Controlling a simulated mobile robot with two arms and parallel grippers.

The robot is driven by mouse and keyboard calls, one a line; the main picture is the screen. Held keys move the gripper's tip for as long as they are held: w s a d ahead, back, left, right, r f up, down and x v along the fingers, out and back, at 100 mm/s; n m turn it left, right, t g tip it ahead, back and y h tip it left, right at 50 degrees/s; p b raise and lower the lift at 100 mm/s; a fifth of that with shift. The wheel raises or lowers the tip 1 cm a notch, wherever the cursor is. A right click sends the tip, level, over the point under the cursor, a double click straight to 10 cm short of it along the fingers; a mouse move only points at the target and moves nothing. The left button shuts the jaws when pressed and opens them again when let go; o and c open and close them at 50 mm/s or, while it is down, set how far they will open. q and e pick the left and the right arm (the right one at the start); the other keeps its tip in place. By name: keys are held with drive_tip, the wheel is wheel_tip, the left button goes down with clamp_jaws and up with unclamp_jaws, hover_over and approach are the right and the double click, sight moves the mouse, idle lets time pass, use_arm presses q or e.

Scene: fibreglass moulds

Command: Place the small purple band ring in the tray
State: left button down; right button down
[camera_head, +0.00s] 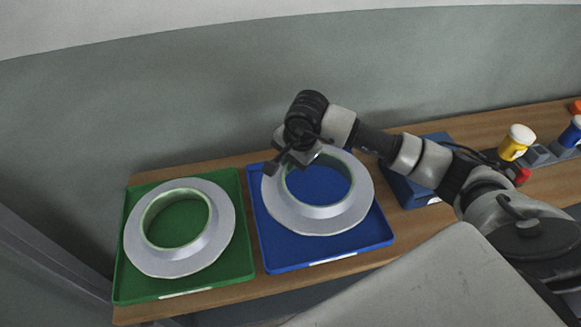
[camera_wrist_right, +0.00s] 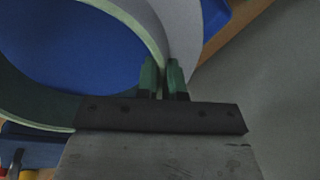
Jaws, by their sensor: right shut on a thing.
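A pale grey-lilac flanged ring (camera_head: 345,216) lies in or just over the blue tray (camera_head: 380,238); its raised collar has a pale green inner face. My right gripper (camera_head: 294,160) is at the far left part of this ring. In the right wrist view its green fingertips (camera_wrist_right: 164,78) are shut on the thin collar wall of the ring (camera_wrist_right: 184,35). A similar pale ring (camera_head: 222,232) lies flat in the green tray (camera_head: 240,265) on the left. No clearly purple ring shows. My left gripper is not in view.
Both trays stand on a narrow wooden bench (camera_head: 200,307) against a grey wall. A blue item (camera_head: 412,192) lies right of the blue tray, partly behind my right arm. Yellow (camera_head: 516,142) and blue (camera_head: 571,132) cups stand at the far right.

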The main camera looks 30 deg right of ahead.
drive_tip(key=shift+w+a+f, duration=0.1)
drive_tip(key=shift+w, duration=0.05)
drive_tip(key=shift+f, duration=0.35)
drive_tip(key=shift+s+p+x, duration=0.25)
drive_tip(key=shift+p+x, duration=0.4)
drive_tip(key=shift+x, duration=0.5)
drive_tip(key=shift+f, duration=0.7)
drive_tip(key=c, duration=1.2)
unclamp_jaws()
drive_tip(key=shift+c, duration=0.2)
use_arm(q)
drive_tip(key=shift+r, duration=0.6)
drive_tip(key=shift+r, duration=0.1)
